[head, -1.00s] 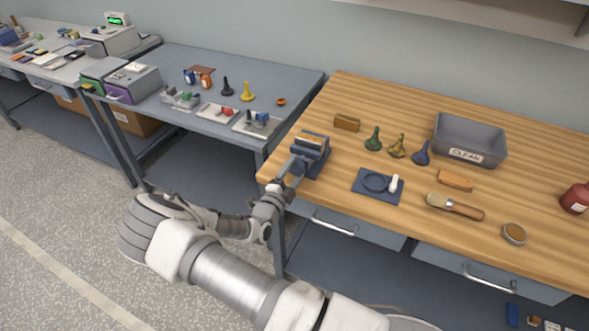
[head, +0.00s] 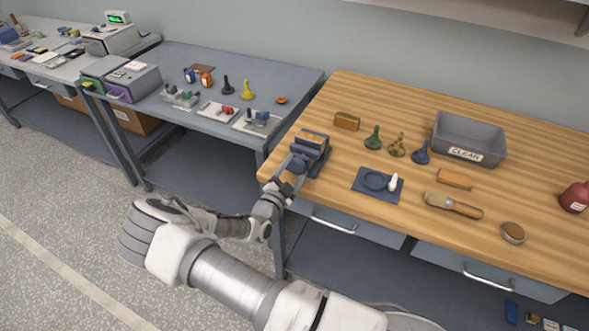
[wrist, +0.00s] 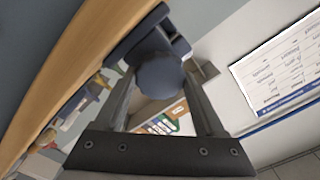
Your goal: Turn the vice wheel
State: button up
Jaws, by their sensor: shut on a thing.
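The blue vice (head: 312,150) is mounted at the left front corner of the wooden bench. Its wheel, a round blue-grey knob with a scalloped edge, shows in the wrist view (wrist: 161,78) between my two fingers. My gripper (head: 294,168) reaches up to the front of the vice from below left. It is shut on the vice wheel, with one finger on each side, as the wrist view shows (wrist: 160,90). In the head view the fingers largely hide the wheel. The vice body shows behind the wheel in the wrist view (wrist: 150,42).
A blue mat (head: 378,186) with a white piece lies right of the vice. Behind it stand several small coloured bobbin-like pieces (head: 397,146) and a grey bin marked CLEAN (head: 470,138). A brush (head: 454,206) lies near the front. A grey table (head: 225,70) stands to the left.

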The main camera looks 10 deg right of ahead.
jog(key=o, duration=1.3)
jog(key=shift+o, duration=0.2)
jog(key=b+v, duration=0.1)
jog(key=v, duration=1.6)
jog(key=shift+s+a+b, duration=0.15)
jog(key=shift+s+b, duration=0.05)
jog(key=shift+b, duration=0.2)
